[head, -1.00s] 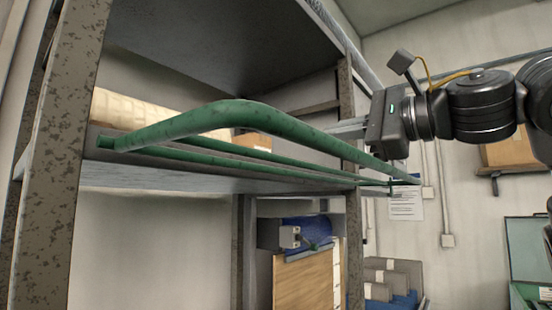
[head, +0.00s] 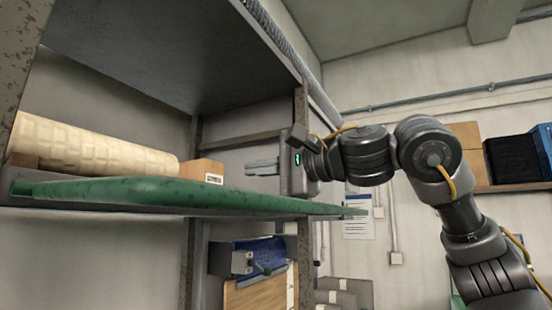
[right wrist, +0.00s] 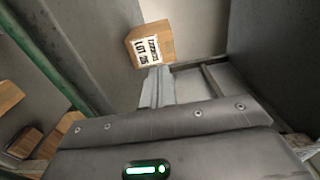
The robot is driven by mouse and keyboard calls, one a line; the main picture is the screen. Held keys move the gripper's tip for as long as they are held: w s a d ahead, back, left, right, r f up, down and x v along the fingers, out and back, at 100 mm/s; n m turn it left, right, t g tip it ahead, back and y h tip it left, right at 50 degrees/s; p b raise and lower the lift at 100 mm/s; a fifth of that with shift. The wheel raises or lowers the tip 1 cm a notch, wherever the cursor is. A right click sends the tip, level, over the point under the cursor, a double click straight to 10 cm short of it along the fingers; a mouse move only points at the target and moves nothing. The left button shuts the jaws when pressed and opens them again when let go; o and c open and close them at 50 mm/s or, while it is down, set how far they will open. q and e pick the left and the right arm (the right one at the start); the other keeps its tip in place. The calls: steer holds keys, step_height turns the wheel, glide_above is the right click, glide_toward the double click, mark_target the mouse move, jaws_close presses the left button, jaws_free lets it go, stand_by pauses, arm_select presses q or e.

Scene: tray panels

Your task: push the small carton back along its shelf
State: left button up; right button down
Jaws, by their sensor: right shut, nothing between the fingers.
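The small carton (head: 207,172) is a brown box with a white label on the shelf behind the green rail. It also shows in the right wrist view (right wrist: 150,43), with its printed label facing the camera. My right gripper (head: 250,167) comes in from the right at about the carton's height, shut and empty. In the head view a gap shows between its fingertips and the carton. In the right wrist view the fingertips (right wrist: 157,70) appear just below the carton's lower edge; contact cannot be told. My left gripper is not in view.
A beige textured roll (head: 95,147) lies on the shelf left of the carton. The green rail (head: 160,192) runs along the shelf front. A shelf post (head: 303,230) stands beside my right gripper. A dark upper panel (head: 165,50) hangs above.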

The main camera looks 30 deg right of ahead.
mark_target(215, 174)
steer(key=p+x, duration=0.2)
steer(key=x, duration=0.5)
steer(key=shift+r+p, duration=0.1)
steer(key=shift+p, duration=0.3)
steer(key=shift+w+a, duration=0.2)
steer(key=shift+w, duration=0.15)
